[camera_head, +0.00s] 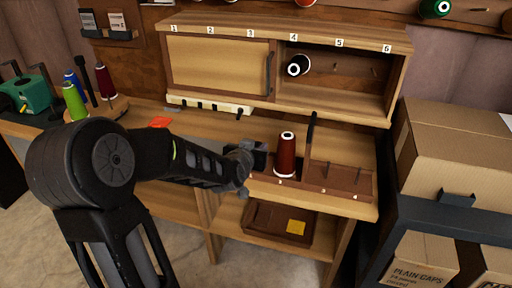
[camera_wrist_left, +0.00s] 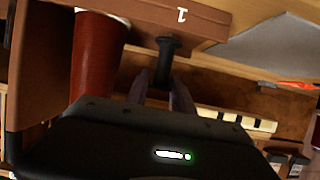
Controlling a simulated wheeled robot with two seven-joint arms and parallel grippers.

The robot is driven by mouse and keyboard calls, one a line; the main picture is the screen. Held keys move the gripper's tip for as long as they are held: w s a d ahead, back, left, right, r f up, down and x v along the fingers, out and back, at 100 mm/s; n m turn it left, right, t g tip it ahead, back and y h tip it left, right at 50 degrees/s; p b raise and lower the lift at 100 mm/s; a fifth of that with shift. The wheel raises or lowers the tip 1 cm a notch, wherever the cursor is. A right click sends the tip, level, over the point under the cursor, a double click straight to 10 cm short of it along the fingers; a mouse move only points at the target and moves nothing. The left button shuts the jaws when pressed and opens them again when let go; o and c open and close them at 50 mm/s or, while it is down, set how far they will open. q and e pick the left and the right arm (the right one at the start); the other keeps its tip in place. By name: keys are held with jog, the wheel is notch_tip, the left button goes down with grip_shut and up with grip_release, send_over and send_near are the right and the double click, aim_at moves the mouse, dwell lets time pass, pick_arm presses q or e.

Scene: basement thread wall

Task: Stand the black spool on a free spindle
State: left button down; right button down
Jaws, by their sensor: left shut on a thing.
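My left gripper (camera_head: 247,165) is at the rack's left end, left of the red spool. In the left wrist view its fingers (camera_wrist_left: 162,90) are shut on a dark peg-like thing (camera_wrist_left: 165,60) with a flared end, near number 1. The red spool (camera_wrist_left: 98,55) is close beside. My right gripper is not in view.
The cabinet's sliding door (camera_head: 218,64) covers its left part. Cardboard boxes (camera_head: 455,150) stand at the right. Green, blue and red spools stand at the left. A power strip (camera_head: 210,106) lies below the cabinet.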

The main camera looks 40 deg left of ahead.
pick_arm(q)
jog(key=shift+f, duration=0.2)
jog(key=shift+f+b, duration=0.15)
jog(key=shift+b, duration=0.15)
jog(key=c, duration=1)
grip_release()
jog(key=shift+s, duration=0.1)
jog(key=v, duration=0.7)
jog(key=shift+s+d, duration=0.15)
jog(key=shift+s, duration=0.15)
